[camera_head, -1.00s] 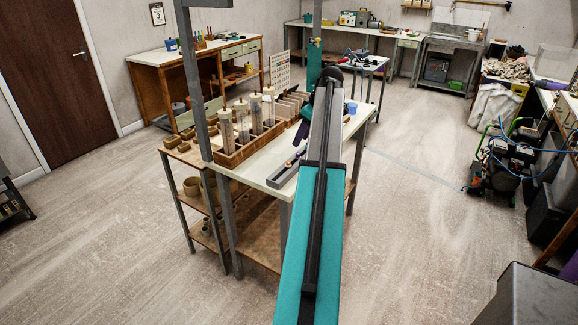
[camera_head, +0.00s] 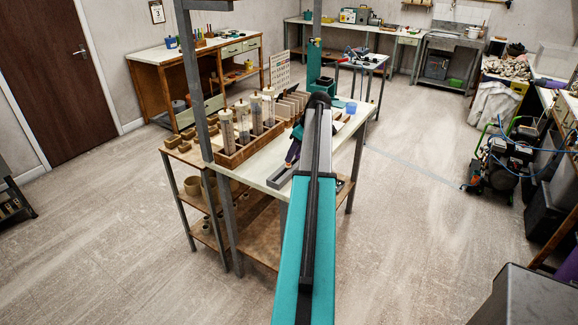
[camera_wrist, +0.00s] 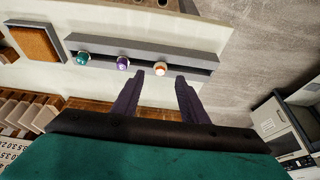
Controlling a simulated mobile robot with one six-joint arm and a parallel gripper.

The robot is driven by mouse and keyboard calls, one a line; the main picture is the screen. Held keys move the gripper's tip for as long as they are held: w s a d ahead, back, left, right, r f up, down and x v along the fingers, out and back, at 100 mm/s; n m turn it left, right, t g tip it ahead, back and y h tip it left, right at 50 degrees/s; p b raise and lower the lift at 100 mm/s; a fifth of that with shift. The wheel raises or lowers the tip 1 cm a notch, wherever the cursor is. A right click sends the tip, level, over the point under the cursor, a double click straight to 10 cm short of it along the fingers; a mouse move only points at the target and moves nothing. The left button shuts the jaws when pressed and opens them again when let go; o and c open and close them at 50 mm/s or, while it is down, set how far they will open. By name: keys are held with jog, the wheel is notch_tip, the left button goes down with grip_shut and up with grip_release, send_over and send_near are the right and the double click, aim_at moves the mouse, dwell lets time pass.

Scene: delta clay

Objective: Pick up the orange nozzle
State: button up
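The orange nozzle (camera_wrist: 160,69) has an orange and white top. It sits at the right of a row in a long grey rack (camera_wrist: 110,45) in the wrist view. A purple nozzle (camera_wrist: 122,63) and a teal nozzle (camera_wrist: 83,59) stand left of it. My gripper (camera_wrist: 165,76) is open, its two purple fingers apart, with the orange nozzle showing between and just beyond the tips. I cannot tell the height gap. In the head view the rack (camera_head: 276,180) is at the bench's front edge, and my purple gripper (camera_head: 293,154) hides the nozzles.
A wooden rack with clear tubes (camera_head: 240,150) stands left of my gripper on the bench (camera_head: 255,170). A blue cup (camera_head: 351,107) is at the far right of the bench. A brown square tray (camera_wrist: 35,42) lies left of the grey rack. Open floor lies right of the bench.

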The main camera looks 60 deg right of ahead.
aim_at(288, 167)
jog(key=shift+f, duration=0.1)
jog(key=shift+p+x, duration=1.05)
jog(key=shift+x, duration=0.2)
jog(key=shift+p+x, duration=0.35)
jog(key=shift+x, duration=0.9)
grip_shut()
